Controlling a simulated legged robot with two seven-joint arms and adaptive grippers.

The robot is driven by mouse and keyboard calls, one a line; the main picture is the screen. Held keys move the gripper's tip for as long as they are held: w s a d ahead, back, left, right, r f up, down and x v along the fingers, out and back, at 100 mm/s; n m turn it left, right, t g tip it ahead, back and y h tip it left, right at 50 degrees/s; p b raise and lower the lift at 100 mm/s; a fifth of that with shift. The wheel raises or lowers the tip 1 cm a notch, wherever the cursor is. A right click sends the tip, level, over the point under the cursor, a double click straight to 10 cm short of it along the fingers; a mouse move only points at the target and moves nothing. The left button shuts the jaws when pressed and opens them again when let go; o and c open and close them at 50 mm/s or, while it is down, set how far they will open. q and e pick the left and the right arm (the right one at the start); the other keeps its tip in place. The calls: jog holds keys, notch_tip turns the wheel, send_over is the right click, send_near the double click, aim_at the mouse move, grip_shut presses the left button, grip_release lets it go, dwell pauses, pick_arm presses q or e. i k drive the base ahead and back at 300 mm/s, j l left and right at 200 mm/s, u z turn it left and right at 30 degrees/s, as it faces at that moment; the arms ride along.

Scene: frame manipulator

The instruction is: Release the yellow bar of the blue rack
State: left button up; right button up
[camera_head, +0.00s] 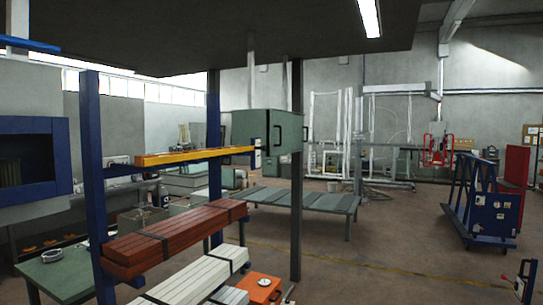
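The blue rack stands at the left, with a near blue post (93,190) and a farther blue post (214,125). The yellow bar (195,155) runs nearly level between the near post's side and the grey-green box, passing in front of the farther post. Its right end is close to the box; I cannot tell whether they touch. My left gripper is not in view.
Red-brown beams (180,235) and white beams (195,278) lie below the bar. A grey-green box (275,130) and dark post (296,220) stand right of it. An orange box with a gauge (262,288) is low in front. Open floor (400,255) lies to the right, before a blue cart (485,215).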

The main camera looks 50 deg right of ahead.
aim_at(148, 162)
jog(key=z, duration=1.2)
jog(key=i+l+u, duration=0.15)
jog(key=i+l, duration=0.2)
jog(key=i, duration=0.25)
jog(key=i+l+u, duration=0.2)
jog(key=i+l, duration=0.2)
jog(key=i, duration=0.25)
jog(key=i+l+u, duration=0.15)
jog(key=i+l, duration=0.3)
jog(key=i+l+u, duration=0.2)
jog(key=i+l, duration=0.4)
jog(key=i+l+u, duration=0.15)
jog(key=i+l, duration=0.4)
jog(key=i+l+u, duration=0.2)
jog(key=i+l, duration=0.25)
jog(key=l, duration=0.35)
